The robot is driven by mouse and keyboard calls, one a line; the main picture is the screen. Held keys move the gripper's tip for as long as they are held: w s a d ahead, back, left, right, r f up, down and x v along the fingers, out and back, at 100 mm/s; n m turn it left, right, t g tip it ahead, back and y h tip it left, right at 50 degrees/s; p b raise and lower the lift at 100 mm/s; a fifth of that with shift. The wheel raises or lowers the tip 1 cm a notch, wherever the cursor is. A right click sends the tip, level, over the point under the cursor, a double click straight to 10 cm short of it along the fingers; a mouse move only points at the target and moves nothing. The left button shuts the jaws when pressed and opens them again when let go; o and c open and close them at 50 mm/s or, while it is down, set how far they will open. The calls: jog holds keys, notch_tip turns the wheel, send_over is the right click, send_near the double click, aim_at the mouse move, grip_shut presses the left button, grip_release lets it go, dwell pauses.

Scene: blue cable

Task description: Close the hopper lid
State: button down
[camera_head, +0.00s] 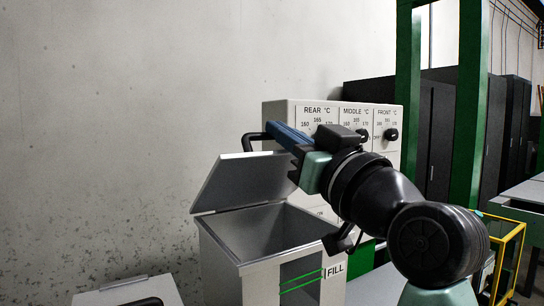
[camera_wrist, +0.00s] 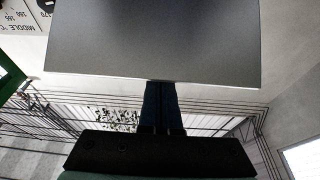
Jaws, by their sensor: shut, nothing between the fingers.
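The hopper (camera_head: 225,250) is an open-topped grey bin with a FILL label, in the lower middle of the head view. A black handle (camera_head: 246,142) shows at the lid's upper edge. My gripper (camera_head: 275,130) has its blue fingers together beside the lid's upper right, near the handle. In the wrist view a grey panel, apparently the lid (camera_wrist: 150,40), covers the fingertips; the shut fingers (camera_wrist: 162,95) reach up to its edge. Contact cannot be told.
A control panel (camera_head: 310,118) with temperature dials stands behind the hopper, partly hidden by my arm. Green posts (camera_head: 470,100) and dark cabinets (camera_head: 430,130) are to the right, with a yellow frame (camera_head: 510,245). A pale box (camera_head: 125,290) is at lower left. The left wall area is clear.

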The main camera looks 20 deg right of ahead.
jog(key=s+f+t+b, duration=0.1)
jog(key=f+b, duration=0.1)
jog(key=b, duration=0.2)
jog(key=s+f+t+b, duration=0.1)
jog(key=f+b, duration=0.2)
jog(key=b, duration=0.1)
jog(key=s+f+t+b, duration=0.1)
jog(key=f+t+b, duration=0.1)
jog(key=f+b, duration=0.1)
jog(key=shift+s+d+y+b, duration=0.3)
jog(key=shift+y+b, duration=0.1)
jog(key=shift+b, duration=0.5)
jog(key=f+b, duration=0.1)
jog(key=b, duration=0.1)
jog(key=s+f+t+b, duration=0.1)
jog(key=f+b, duration=0.1)
jog(key=b, duration=0.1)
jog(key=shift+d, duration=0.1)
jog(key=r+p, duration=0.2)
jog(key=r, duration=0.1)
jog(key=r+p, duration=0.1)
jog(key=shift+s+r, duration=0.2)
jog(key=shift+s, duration=0.1)
jog(key=b+v, duration=0.1)
jog(key=v, duration=0.9)
jog(key=shift+f+b, duration=0.3)
jog(key=shift+f, duration=0.05)
